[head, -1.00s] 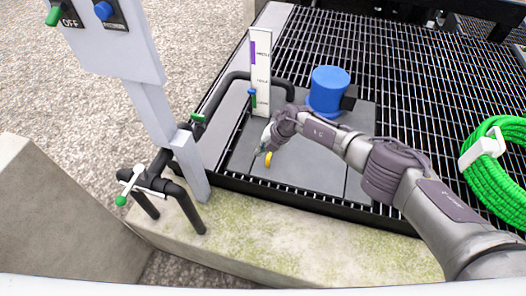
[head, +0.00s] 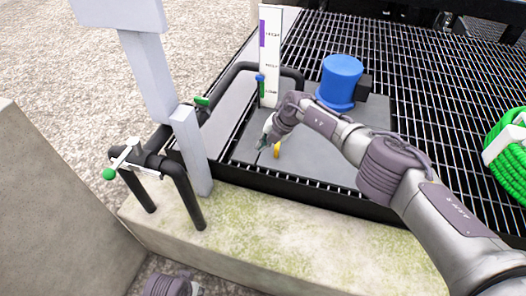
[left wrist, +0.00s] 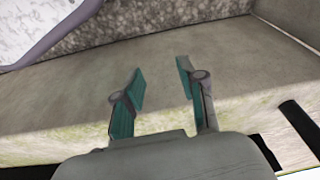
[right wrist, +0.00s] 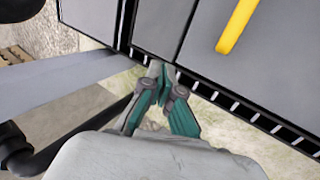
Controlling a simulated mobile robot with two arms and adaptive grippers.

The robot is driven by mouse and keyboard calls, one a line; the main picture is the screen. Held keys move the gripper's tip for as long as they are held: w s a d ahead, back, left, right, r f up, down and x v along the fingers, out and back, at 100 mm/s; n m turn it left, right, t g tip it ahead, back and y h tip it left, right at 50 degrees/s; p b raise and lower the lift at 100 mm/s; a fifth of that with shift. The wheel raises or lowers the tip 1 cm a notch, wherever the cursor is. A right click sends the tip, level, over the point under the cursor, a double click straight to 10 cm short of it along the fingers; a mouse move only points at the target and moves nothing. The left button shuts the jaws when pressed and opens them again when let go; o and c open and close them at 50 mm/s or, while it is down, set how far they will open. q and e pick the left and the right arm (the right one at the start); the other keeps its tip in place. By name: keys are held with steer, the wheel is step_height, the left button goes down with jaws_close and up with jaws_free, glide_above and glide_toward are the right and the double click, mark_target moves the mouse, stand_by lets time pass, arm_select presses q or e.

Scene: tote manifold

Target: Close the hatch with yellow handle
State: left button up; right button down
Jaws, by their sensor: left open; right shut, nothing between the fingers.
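The yellow handle (head: 277,151) stands on a grey hatch panel (head: 312,172) in the deck, and the panel looks flat, level with its neighbour. My right gripper (head: 262,143) is just left of the handle, shut and empty. In the right wrist view the handle (right wrist: 237,27) is up and right of the shut fingertips (right wrist: 160,70), apart from them. The hatch panel (right wrist: 285,70) there lies right of a seam with another grey panel. My left gripper (left wrist: 162,82) is open and empty, in front of a mossy concrete surface.
A blue cylinder (head: 340,82) and a white level gauge (head: 270,60) stand behind the handle. Black pipes with a green-knobbed valve (head: 110,174) and a grey post (head: 190,150) are to the left. A green hose coil (head: 510,165) lies right on the black grating.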

mark_target(260, 163)
steer(key=b+x, duration=0.1)
steer(key=b, duration=0.1)
steer(key=b+x, duration=0.1)
steer(key=x, duration=0.1)
steer(key=shift+s+d+f+b, duration=0.1)
steer(key=shift+d+f+b, duration=0.15)
steer(key=shift+f+b, duration=0.1)
steer(key=shift+a+f+b, duration=0.1)
steer(key=shift+f+b, duration=0.15)
steer(key=shift+b, duration=0.1)
arm_select(q)
steer(key=w+v, duration=0.1)
steer(key=v, duration=1)
steer(key=shift+a+r+t, duration=0.15)
steer(key=shift+t, duration=0.25)
steer(key=shift+r, duration=0.1)
